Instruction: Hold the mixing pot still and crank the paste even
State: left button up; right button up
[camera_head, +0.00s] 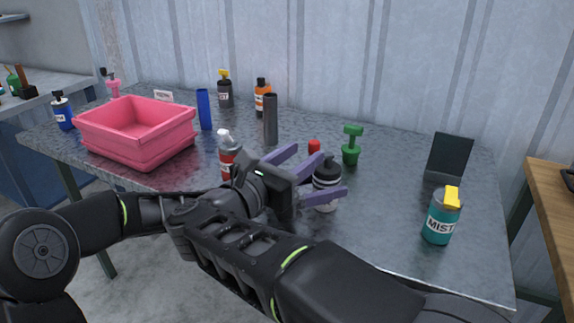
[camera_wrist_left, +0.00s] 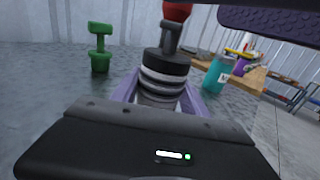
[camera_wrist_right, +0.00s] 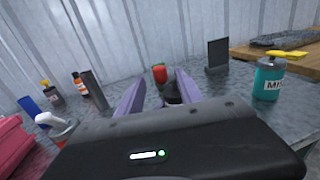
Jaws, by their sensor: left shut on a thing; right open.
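The mixing pot (camera_head: 327,174) is a small dark pot with pale bands, standing near the middle of the table. It also shows in the left wrist view (camera_wrist_left: 163,78), topped by a grey crank with a red knob (camera_wrist_left: 177,11). My left gripper (camera_head: 330,186) is shut on the pot's body, with one finger on each side. My right gripper (camera_head: 310,153) is open. Its fingers point toward the crank, and the red knob (camera_wrist_right: 160,74) appears between them in the right wrist view. I cannot tell whether they touch it. The paste is not visible.
A green dumbbell-shaped object (camera_head: 352,145) stands behind the pot. A teal MIST bottle (camera_head: 439,220) and a dark panel (camera_head: 449,155) are at right. A red-and-white bottle (camera_head: 227,158), a dark cylinder (camera_head: 270,120) and a pink tub (camera_head: 135,146) are at left.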

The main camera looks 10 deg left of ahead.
jog(key=v, duration=0.4)
